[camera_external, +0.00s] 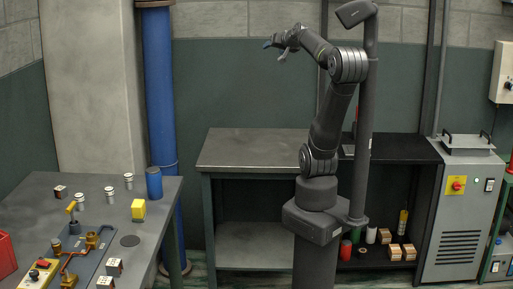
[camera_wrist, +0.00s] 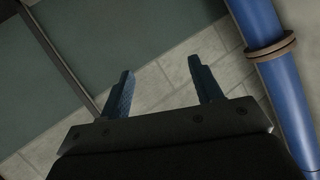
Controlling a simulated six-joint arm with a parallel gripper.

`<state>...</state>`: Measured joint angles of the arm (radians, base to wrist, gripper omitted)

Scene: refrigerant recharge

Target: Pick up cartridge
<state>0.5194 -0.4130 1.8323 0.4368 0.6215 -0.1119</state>
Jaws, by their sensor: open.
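My gripper (camera_external: 276,46) is raised high at the left end of my arm, far above the tables, and is open and empty. In the wrist view its two blue fingers (camera_wrist: 162,74) stand apart with only wall and pipe behind them. No object is clearly marked as the cartridge. On the left table stand a blue cylinder (camera_external: 154,182), small white canisters (camera_external: 109,195) with dark bands, and a yellow block (camera_external: 138,210). My gripper is well above and to the right of these, touching none. The wrist view shows none of them.
A brass valve fixture (camera_external: 92,240) sits on the left table (camera_external: 165,215), with a red bin (camera_external: 6,256) at its left edge. A bare workbench (camera_external: 245,150) stands at the back. A blue pipe (camera_external: 160,90) rises behind the left table. A grey machine (camera_external: 465,210) stands right.

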